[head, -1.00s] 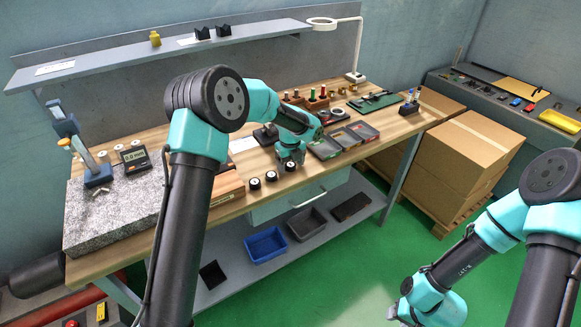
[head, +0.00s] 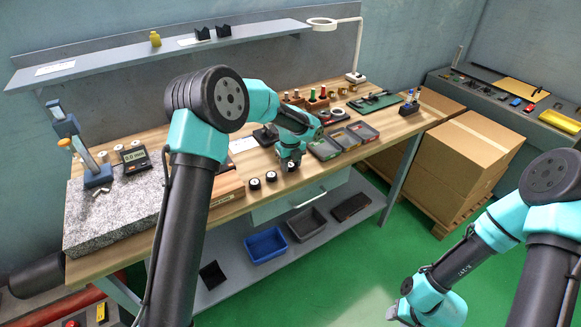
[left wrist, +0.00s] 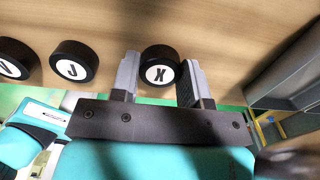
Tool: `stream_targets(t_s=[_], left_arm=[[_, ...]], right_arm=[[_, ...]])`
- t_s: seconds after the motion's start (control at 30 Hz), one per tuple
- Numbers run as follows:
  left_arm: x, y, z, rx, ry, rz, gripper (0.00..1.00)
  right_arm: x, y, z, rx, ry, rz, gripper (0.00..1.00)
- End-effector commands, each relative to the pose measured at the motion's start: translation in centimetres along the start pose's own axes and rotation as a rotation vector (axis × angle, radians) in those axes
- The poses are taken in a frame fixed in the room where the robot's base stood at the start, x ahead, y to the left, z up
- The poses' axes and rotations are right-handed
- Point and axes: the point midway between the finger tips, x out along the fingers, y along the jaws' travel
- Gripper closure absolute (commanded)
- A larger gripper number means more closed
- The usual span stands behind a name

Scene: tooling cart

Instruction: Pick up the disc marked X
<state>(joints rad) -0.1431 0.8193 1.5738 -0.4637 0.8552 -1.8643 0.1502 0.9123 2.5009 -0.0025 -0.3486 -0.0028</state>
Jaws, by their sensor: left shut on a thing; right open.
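The disc marked X (left wrist: 159,72) is a short black cylinder with a white face, seen in the left wrist view between the two grey fingers of my left gripper (left wrist: 160,82). The fingers are shut on its sides. In the head view my left gripper (head: 290,166) is at the front edge of the wooden bench and mostly covers this disc. I cannot tell whether the disc is clear of the bench top. The disc marked J (left wrist: 74,62) stands just to its left. My right gripper (head: 404,314) is open and low at the bottom right, away from the bench.
Another disc (left wrist: 14,60), its letter partly cut off, stands left of J. Small open trays (head: 325,148) lie right of my left gripper. A granite plate (head: 110,215) with a gauge stand covers the bench's left. Bins (head: 266,245) sit on the lower shelf.

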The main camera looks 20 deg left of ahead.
Motion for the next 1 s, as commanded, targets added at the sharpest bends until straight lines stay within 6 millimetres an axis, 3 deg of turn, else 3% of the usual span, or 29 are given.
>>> stream_targets(t_s=[0.27,0.6,0.87,1.0], left_arm=[[-0.4,0.0,0.0,0.000,-0.001,-0.001,0.87],[-3.8,-0.1,0.1,-0.001,-0.004,-0.001,0.87],[-3.9,1.6,-2.8,0.001,-0.001,0.002,0.87],[-4.2,3.0,-5.1,0.003,-0.001,0.003,0.87]], right_arm=[[0.0,0.0,0.0,0.000,0.000,0.000,0.57],[0.0,0.0,0.0,0.000,0.000,0.000,0.57],[0.0,0.0,0.0,0.000,0.000,0.000,0.57],[0.0,0.0,0.0,0.000,0.000,0.000,0.57]])
